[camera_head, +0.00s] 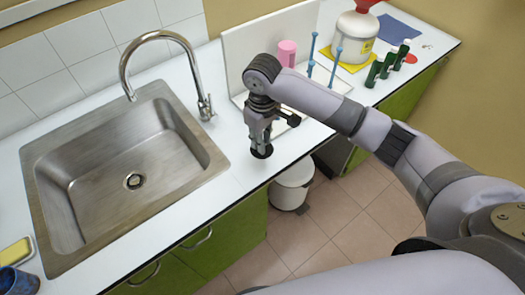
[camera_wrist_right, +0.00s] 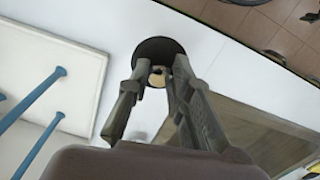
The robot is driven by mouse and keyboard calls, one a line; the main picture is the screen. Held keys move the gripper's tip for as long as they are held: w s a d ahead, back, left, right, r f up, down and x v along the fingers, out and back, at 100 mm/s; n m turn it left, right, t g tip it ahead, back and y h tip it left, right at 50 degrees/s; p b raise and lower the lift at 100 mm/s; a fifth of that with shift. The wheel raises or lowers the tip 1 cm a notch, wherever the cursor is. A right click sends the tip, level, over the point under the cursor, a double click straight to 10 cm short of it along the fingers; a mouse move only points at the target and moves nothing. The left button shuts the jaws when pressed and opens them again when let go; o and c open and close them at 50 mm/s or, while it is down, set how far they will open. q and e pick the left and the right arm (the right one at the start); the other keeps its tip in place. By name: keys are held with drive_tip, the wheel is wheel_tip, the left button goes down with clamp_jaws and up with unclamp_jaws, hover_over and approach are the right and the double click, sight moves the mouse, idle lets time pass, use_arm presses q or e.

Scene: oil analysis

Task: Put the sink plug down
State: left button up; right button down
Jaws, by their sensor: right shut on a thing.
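The sink plug (camera_head: 262,152) is a small black disc at the tips of my right gripper (camera_head: 262,140). In the right wrist view the plug (camera_wrist_right: 158,52) is a round black disc between and beyond the fingertips of the right gripper (camera_wrist_right: 155,80), which is shut on it. The plug is over the white counter (camera_head: 235,160), right of the sink. I cannot tell whether it touches the counter. The metal sink (camera_head: 110,200) is empty, and its drain (camera_head: 134,181) is uncovered. My left gripper is not in view.
A white rack (camera_head: 240,45) with blue pegs (camera_head: 311,50) and a pink cup (camera_head: 287,52) stand behind my gripper. A faucet (camera_head: 165,38) rises behind the sink. Green bottles (camera_head: 374,72) and a white container (camera_head: 354,38) stand further right. A bin (camera_head: 291,188) is below the counter edge.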

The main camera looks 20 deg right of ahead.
drive_tip(key=shift+f+p, duration=0.4)
drive_tip(key=shift+f, duration=2.9)
drive_tip(key=shift+f, duration=0.15)
drive_tip(key=c, duration=1.4)
unclamp_jaws()
drive_tip(key=shift+c, duration=0.2)
wheel_tip(320, 180, up, 12)
drive_tip(key=shift+r+b, duration=0.2)
drive_tip(key=shift+b, duration=0.7)
